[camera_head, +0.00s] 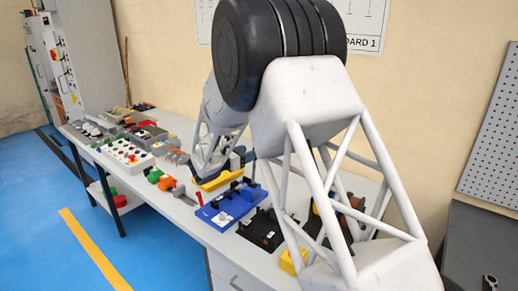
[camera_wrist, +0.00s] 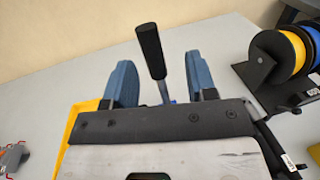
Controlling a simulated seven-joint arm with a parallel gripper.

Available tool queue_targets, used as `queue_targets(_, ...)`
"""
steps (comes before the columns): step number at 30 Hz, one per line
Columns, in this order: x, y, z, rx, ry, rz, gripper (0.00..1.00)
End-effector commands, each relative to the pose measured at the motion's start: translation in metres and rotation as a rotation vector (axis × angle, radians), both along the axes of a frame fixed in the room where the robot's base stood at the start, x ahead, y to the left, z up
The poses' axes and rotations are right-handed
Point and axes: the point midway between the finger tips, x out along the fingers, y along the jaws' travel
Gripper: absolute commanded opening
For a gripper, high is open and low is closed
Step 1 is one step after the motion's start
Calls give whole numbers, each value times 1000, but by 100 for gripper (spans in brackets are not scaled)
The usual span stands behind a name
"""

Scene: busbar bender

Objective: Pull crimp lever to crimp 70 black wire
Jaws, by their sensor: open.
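A lever with a black grip (camera_wrist: 151,50) and a thin metal shaft stands up between the two blue fingers of my gripper (camera_wrist: 159,62) in the wrist view. The fingers are apart, with visible gaps on both sides of the grip. The lever's lower end is hidden behind my gripper's dark front plate. In the head view my arm hides most of the gripper and the lever area. I cannot make out the 70 black wire or the crimp jaws in either view.
A black stand holds a yellow spool (camera_wrist: 281,50) and a blue spool at the right in the wrist view. In the head view a blue fixture (camera_head: 232,207) sits on the crowded grey bench, with a white button box (camera_head: 125,155) farther left. Blue floor lies in front.

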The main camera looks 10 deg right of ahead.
Motion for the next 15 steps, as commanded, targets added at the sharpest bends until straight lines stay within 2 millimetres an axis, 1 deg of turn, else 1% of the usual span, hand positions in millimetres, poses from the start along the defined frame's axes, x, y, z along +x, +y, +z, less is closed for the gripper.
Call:
queue_targets(4,7,7,-5,-28,7,18,52)
queue_targets(15,8,7,-5,-29,7,19,52)
